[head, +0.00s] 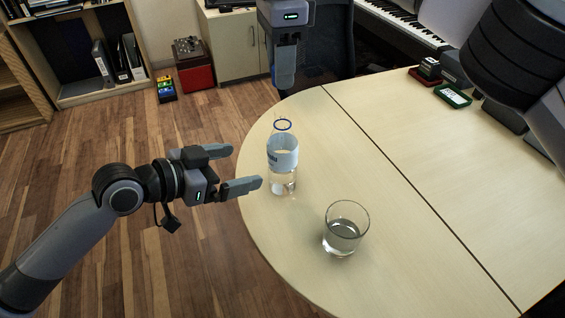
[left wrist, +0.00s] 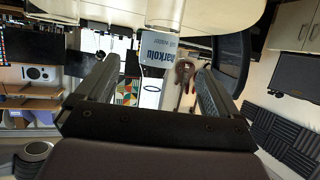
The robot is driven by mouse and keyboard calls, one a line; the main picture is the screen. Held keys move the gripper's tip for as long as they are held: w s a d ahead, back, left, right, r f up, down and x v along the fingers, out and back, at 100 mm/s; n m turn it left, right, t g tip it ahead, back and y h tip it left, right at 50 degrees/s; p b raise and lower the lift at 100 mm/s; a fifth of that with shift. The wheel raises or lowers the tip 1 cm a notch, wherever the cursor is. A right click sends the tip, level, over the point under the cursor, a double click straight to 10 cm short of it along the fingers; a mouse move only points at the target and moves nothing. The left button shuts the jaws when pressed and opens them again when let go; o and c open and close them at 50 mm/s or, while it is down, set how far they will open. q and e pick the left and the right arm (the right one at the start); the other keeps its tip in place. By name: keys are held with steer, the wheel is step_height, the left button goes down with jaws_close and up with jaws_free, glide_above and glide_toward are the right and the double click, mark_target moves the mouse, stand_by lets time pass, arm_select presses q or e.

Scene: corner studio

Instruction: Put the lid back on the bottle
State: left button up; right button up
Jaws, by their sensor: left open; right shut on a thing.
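The clear bottle (head: 283,178) with a pale blue label stands upright and uncapped near the table's rounded left edge, a blue ring at its neck. My left gripper (head: 241,168) is open just left of the bottle, fingers pointing towards it and apart from it. In the left wrist view the bottle (left wrist: 160,52) appears between and beyond the open fingers. My right gripper (head: 284,88) points down above and behind the bottle, shut on a small dark thing at its fingertips, which looks like the lid. The fingers mostly hide it.
A glass (head: 345,229) with some clear liquid stands on the table (head: 400,220), in front and to the right of the bottle. Small dark and green items (head: 453,96) lie at the table's far right. The table's middle is clear.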

mark_target(270, 160)
arm_select(q)
steer(key=x, duration=1.2)
steer(key=shift+c, duration=0.3)
steer(key=c, duration=1.4)
steer(key=shift+c, duration=0.2)
arm_select(e)
steer(key=shift+f, duration=2.5)
steer(key=shift+f, duration=0.85)
steer(key=shift+f, duration=0.55)
